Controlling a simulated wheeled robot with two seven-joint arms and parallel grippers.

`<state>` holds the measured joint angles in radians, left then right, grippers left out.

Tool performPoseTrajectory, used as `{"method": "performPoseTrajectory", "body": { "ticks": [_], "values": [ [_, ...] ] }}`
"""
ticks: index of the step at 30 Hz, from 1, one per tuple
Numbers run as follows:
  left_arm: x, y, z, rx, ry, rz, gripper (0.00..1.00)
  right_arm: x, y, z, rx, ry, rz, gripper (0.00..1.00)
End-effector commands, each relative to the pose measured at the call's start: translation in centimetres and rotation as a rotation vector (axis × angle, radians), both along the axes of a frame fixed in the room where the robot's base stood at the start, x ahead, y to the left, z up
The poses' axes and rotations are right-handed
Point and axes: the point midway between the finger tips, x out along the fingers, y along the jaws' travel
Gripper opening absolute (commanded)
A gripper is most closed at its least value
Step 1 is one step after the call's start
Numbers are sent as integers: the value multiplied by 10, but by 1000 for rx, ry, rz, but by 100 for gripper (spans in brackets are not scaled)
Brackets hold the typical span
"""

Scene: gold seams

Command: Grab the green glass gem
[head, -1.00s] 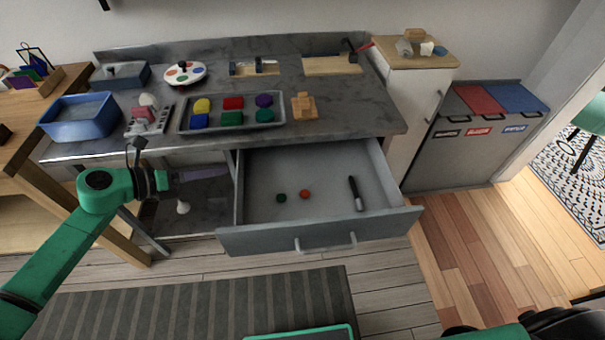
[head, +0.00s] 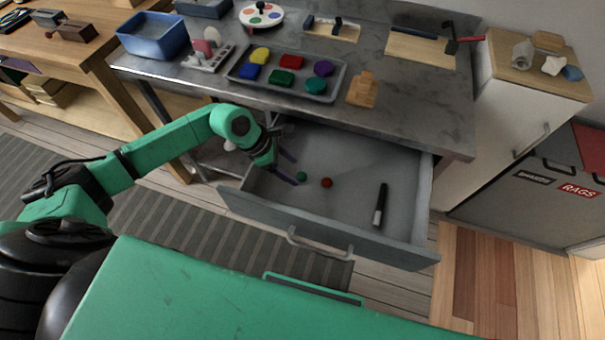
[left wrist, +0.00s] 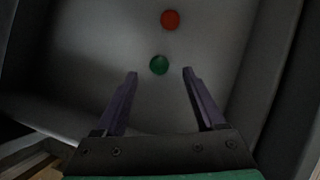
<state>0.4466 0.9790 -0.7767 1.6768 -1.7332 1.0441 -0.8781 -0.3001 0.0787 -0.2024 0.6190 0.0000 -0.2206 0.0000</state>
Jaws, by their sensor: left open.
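The green glass gem (head: 301,176) lies on the floor of the open drawer (head: 350,160), near its left side. In the left wrist view the gem (left wrist: 159,65) is small, round and green, just beyond the gap between my fingertips. My left gripper (head: 295,170) reaches into the drawer from the left, its purple fingers close to the gem. In the left wrist view my left gripper (left wrist: 160,72) is open, with nothing between its fingers. My right gripper is not in view.
A red gem (head: 326,183) lies just right of the green one, and a black-and-white marker (head: 380,205) lies farther right in the drawer. The drawer front (head: 320,235) and side walls surround them. The counter (head: 420,110) overhangs the drawer's back.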

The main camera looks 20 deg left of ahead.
Motion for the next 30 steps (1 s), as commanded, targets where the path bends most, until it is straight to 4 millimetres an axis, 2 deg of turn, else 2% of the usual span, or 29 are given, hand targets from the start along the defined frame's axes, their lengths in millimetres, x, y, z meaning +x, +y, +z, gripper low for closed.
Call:
{"method": "performPoseTrajectory", "body": {
  "ticks": [1, 5, 11, 12, 17, 18, 26, 30],
  "values": [
    [3, -7, -5, -6, 2, 0, 72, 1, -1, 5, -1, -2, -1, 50],
    [6, -15, -25, -2, 1, 1, 72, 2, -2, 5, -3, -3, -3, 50],
    [6, -16, -28, -1, -1, 1, 72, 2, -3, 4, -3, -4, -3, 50],
    [6, -16, -28, -1, -1, 1, 64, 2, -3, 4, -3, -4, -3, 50],
    [6, -15, -27, -1, 1, 2, 3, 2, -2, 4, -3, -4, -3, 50],
    [6, -15, -27, -1, 1, 2, 0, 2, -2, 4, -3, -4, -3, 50],
    [6, -15, -26, -1, 0, 2, 0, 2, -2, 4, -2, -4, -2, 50],
    [7, -15, -17, -1, -2, 0, 0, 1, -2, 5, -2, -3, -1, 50]
  ]
}}
